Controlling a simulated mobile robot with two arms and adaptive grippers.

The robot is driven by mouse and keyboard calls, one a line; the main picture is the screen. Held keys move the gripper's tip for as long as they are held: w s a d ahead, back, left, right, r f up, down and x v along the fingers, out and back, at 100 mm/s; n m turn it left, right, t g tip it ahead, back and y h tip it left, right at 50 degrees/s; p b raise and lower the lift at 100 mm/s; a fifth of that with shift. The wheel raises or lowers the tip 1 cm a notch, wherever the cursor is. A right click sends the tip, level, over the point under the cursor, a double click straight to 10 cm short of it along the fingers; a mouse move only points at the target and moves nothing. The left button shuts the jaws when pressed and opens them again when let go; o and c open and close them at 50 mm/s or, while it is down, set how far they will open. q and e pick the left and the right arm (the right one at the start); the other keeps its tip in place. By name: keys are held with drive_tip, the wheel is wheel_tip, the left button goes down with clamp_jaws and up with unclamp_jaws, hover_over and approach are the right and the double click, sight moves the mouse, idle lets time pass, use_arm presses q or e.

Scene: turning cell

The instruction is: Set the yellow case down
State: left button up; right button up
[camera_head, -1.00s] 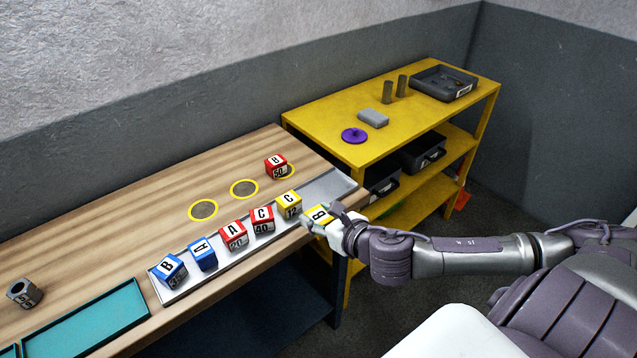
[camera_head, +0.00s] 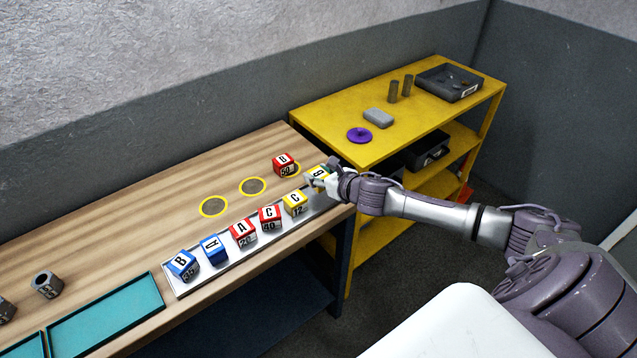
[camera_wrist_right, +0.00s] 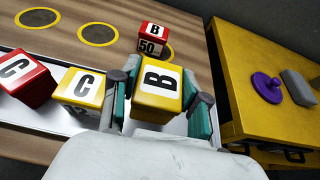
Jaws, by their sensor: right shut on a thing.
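My right gripper (camera_head: 318,179) is shut on a yellow case (camera_wrist_right: 159,88) marked B, at the right end of the metal tray (camera_head: 225,258). In the right wrist view a finger stands on each side of the case. Whether the case touches the tray is hidden by the gripper. To its left on the tray stands a yellow case marked C (camera_head: 295,204), apart from it. My left gripper is not in view.
Red cases (camera_head: 269,219) and blue cases (camera_head: 214,249) stand further left on the tray. A red B case (camera_head: 283,164) stands on the right ring mark; two ring marks (camera_head: 253,187) are empty. A yellow shelf (camera_head: 330,134) stands to the right.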

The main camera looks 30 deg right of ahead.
wheel_tip(320, 180, down, 4)
drive_tip(key=shift+r, duration=0.1)
drive_tip(key=shift+f, duration=0.2)
drive_tip(key=o, duration=1)
drive_tip(key=shift+r, duration=0.1)
drive_tip(key=shift+b+v, duration=0.7)
drive_tip(key=shift+v, duration=5.35)
